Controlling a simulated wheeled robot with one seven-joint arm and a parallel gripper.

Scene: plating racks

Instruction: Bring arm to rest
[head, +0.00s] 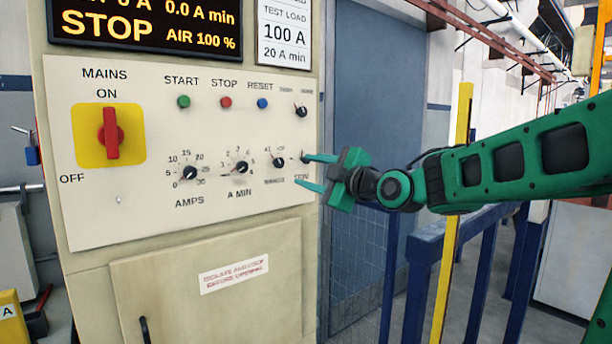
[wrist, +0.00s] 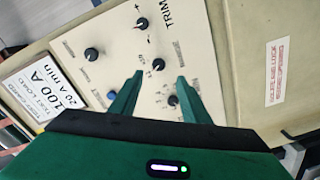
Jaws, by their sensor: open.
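My arm reaches in from the right in the head view. My gripper (head: 303,170) is open, its two green fingers pointing left at the right edge of the cream control panel (head: 140,205). The upper fingertip overlaps the TRIM knob (head: 305,157) in this view; I cannot tell if they touch. In the wrist view my gripper (wrist: 160,76) has its fingers apart with nothing held. A black knob (wrist: 158,65) shows between and beyond the fingertips, and the TRIM knob (wrist: 142,23) shows above them. Part of the panel is hidden behind my gripper.
The panel has a red mains switch (head: 111,133), upright at ON, push buttons and several black knobs. A display (head: 150,22) above reads STOP. Blue railings (head: 425,255) and a yellow post (head: 455,200) stand below and behind my arm. A blue-grey door (head: 375,90) lies behind the gripper.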

